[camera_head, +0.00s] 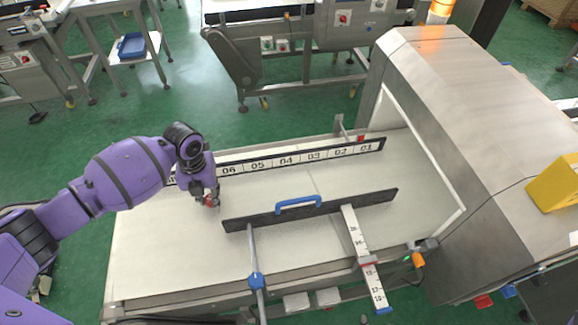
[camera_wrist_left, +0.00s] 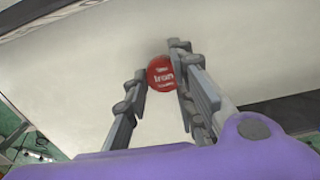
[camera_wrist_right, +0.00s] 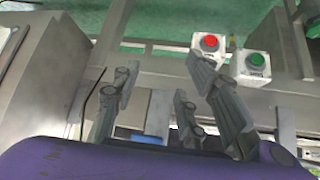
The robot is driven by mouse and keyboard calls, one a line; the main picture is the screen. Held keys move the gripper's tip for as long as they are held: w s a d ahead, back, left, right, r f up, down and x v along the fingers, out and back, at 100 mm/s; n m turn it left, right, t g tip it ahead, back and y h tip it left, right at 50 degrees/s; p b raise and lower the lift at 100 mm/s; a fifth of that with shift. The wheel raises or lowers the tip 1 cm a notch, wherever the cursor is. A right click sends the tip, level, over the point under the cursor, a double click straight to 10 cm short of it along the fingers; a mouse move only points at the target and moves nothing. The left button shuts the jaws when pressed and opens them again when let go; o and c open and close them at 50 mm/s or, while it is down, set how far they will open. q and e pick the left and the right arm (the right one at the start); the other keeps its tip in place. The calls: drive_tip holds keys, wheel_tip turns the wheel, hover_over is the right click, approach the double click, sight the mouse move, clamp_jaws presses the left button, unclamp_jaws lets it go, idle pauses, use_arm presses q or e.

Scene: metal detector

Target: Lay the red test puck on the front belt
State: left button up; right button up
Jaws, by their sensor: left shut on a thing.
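The red test puck (camera_wrist_left: 161,73), with white lettering that reads "Iron", is between the fingers of my left gripper (camera_wrist_left: 158,78). In the head view the left gripper (camera_head: 210,199) points down over the white front belt (camera_head: 160,240), with a bit of the red puck (camera_head: 209,201) at its tips. I cannot tell whether the puck touches the belt. My right gripper (camera_wrist_right: 160,85) shows only in its own wrist view, with its fingers apart and nothing between them.
A black guide rail with a blue handle (camera_head: 299,204) lies across the belt, right of the left gripper. Behind is a numbered rail (camera_head: 285,161). The steel detector housing (camera_head: 460,110) stands at the right. Red (camera_wrist_right: 209,43) and green (camera_wrist_right: 255,60) buttons are near the right gripper.

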sight(210, 199)
use_arm(q)
drive_tip(key=shift+f, duration=1)
drive_tip(key=shift+s+f, duration=0.1)
drive_tip(key=shift+f, duration=0.15)
drive_tip(key=o, duration=1)
drive_tip(key=shift+r, duration=0.1)
drive_tip(key=shift+d, duration=0.1)
wheel_tip(210, 199, up, 12)
drive_tip(key=shift+r+p, duration=0.2)
drive_tip(key=shift+p, duration=0.2)
